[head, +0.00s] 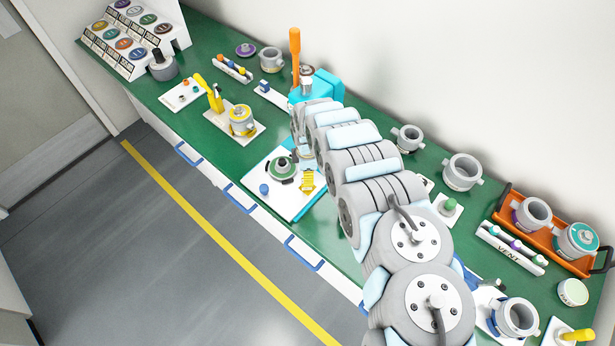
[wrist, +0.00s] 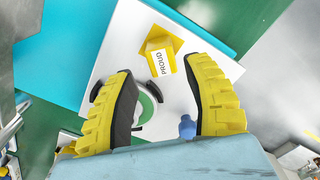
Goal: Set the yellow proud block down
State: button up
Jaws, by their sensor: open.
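The yellow block (wrist: 163,52) with its PROUD label shows in the wrist view, over the white plate (wrist: 118,52), near its upper corner. It seems to rest on the plate. My gripper (wrist: 158,76) is open, with a ridged yellow finger on each side and dark inner pads. The block lies just beyond the fingertips, and nothing is held between them. A green round fixture with black clamps (wrist: 147,104) and a blue knob (wrist: 187,127) are on the same plate. In the head view my arm covers most of the gripper; a small yellow patch shows beside it.
In the head view a cyan press with an orange handle (head: 295,50) stands behind my arm. A yellow valve fixture (head: 241,120) is to the left. An orange tray (head: 508,190) with pots is at the right. Green bench surface is bare between fixtures.

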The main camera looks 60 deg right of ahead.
jog(key=shift+s+r, duration=0.15)
jog(key=shift+r, duration=3.5)
